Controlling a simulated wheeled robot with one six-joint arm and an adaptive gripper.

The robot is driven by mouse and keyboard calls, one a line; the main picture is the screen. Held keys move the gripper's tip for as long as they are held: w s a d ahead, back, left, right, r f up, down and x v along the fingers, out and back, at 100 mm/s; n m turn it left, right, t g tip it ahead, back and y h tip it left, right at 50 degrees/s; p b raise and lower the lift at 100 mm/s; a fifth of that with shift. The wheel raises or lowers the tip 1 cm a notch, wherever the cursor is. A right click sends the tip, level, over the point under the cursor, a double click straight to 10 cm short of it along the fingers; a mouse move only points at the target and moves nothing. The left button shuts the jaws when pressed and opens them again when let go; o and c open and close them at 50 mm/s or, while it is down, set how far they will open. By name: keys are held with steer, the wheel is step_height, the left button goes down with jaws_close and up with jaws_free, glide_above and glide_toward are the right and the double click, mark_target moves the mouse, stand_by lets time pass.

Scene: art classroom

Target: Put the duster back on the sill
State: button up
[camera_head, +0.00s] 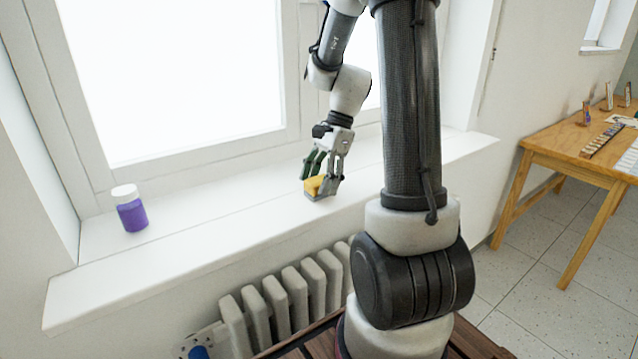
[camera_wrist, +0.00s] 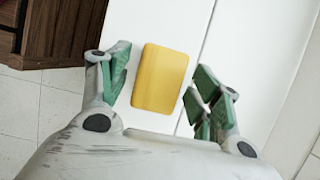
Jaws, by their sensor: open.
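The duster (camera_head: 315,187) has a yellow top and a grey lower part and lies on the white window sill (camera_head: 240,212), near its front edge. In the wrist view the duster (camera_wrist: 160,78) shows as a yellow block between the two fingers. My gripper (camera_head: 325,178) is right over the duster, pointing down. In the wrist view my gripper (camera_wrist: 160,85) is open, with a gap between the duster and each green-padded finger. The duster's underside is hidden.
A purple jar with a white lid (camera_head: 131,208) stands on the sill at the left. A radiator (camera_head: 285,303) is below the sill. A wooden table (camera_head: 575,143) with several small items stands at the right. The sill between jar and duster is clear.

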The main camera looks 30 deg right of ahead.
steer(key=v, duration=1.1)
steer(key=s+a+r+n+t+h, duration=0.1)
steer(key=s+a+n+t+h, duration=0.1)
steer(key=s+n, duration=0.6)
steer(key=s+a+r+n+t+h, duration=0.2)
steer(key=s+a+n, duration=0.3)
steer(key=s+n, duration=0.3)
steer(key=shift+s+a+n+t+h, duration=0.3)
steer(key=shift+s+n, duration=0.05)
steer(key=shift+n, duration=0.45)
